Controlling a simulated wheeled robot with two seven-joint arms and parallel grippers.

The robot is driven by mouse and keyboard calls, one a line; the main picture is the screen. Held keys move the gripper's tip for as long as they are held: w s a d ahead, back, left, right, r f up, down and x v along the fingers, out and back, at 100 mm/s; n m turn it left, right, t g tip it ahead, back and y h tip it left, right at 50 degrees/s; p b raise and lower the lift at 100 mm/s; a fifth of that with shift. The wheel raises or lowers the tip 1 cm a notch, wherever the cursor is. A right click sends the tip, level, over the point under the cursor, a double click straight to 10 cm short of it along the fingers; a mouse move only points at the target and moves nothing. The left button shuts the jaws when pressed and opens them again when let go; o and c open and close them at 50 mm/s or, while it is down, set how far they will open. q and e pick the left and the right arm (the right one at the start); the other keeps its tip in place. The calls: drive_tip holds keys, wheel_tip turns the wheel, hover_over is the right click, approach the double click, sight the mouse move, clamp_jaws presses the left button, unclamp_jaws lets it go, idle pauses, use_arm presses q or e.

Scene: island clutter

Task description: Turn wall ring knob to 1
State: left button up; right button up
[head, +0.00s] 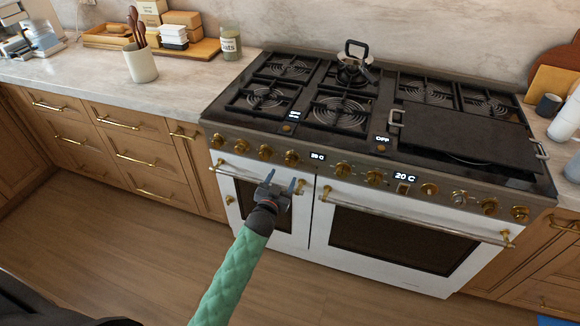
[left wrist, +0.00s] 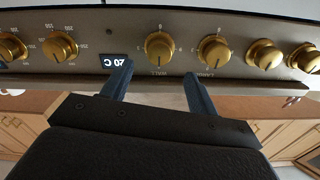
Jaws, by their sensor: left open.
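The wall ring knob (left wrist: 160,47) is a round brass knob with the label WALL beside it, in the middle of the left wrist view. In the head view it appears to be the brass knob (head: 291,158) just left of the small oven display. My left gripper (head: 283,182) is open and empty, in front of and slightly below that knob. In the left wrist view its two blue-grey fingers (left wrist: 156,82) point toward the panel, one on each side of the knob's label, apart from the knob. The knob's exact setting is too small to read. My right gripper is out of view.
Other brass knobs (left wrist: 213,50) (head: 265,152) line the control panel on both sides. The oven door handle bar (head: 245,175) runs below the knobs, close to my gripper. A kettle (head: 352,68) stands on the back of the cooktop, and a griddle (head: 465,132) covers its right part.

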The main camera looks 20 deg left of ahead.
sight(290, 164)
use_arm(q)
drive_tip(key=w+p, duration=0.1)
drive_tip(key=w, duration=0.2)
drive_tip(key=w+p, duration=0.1)
drive_tip(key=w, duration=0.2)
drive_tip(key=shift+w+d+r, duration=0.1)
drive_tip(key=shift+w+d, duration=0.05)
drive_tip(key=shift+d, duration=0.05)
drive_tip(key=shift+w, duration=0.55)
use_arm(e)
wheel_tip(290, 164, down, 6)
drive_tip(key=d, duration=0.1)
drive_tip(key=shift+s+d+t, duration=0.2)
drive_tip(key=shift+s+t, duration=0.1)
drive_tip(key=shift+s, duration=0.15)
use_arm(q)
drive_tip(key=c, duration=1)
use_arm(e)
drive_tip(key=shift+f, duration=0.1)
